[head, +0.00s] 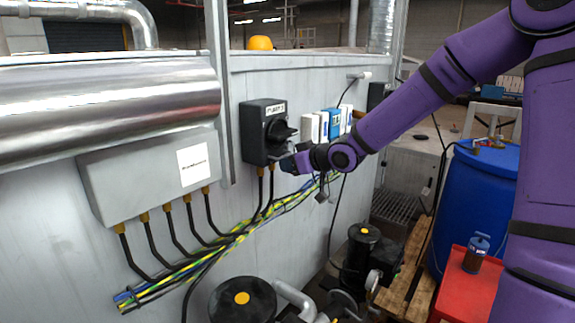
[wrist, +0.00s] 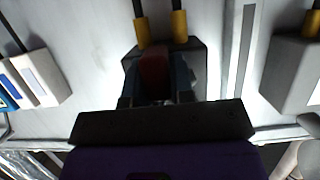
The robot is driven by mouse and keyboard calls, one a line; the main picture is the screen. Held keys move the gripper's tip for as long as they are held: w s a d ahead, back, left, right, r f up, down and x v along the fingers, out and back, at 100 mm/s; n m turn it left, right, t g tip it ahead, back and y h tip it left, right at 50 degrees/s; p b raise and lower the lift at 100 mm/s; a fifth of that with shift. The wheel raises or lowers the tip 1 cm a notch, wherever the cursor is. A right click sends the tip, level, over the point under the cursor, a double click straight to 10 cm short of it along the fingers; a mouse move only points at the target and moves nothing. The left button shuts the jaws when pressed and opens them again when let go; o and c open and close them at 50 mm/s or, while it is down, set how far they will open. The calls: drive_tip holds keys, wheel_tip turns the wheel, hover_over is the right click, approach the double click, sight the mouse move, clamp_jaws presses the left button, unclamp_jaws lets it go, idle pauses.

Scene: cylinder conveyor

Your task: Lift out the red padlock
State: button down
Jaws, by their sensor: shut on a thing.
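The red padlock (wrist: 153,68) shows dark red between my fingers in the wrist view, in front of the dark switch box (wrist: 199,60). In the head view the switch box (head: 254,145) is on the grey wall, with a black rotary handle (head: 279,129) on its front. My gripper (head: 282,161) is at the lower right of the box; it also shows in the wrist view (wrist: 155,84), shut on the padlock. The padlock cannot be made out in the head view. I cannot tell whether its shackle is still through the handle.
A grey junction box (head: 150,175) with several black cables is left of the switch box. Blue and white modules (head: 328,124) are on the wall to the right. Coloured cables (head: 215,250) run below. A blue barrel (head: 482,200) and a red cart (head: 470,290) stand at right.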

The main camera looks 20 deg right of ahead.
drive_tip(key=shift+s+d, duration=0.7)
drive_tip(key=shift+s, duration=0.35)
drive_tip(key=shift+s+d, duration=0.65)
drive_tip(key=shift+s, duration=0.35)
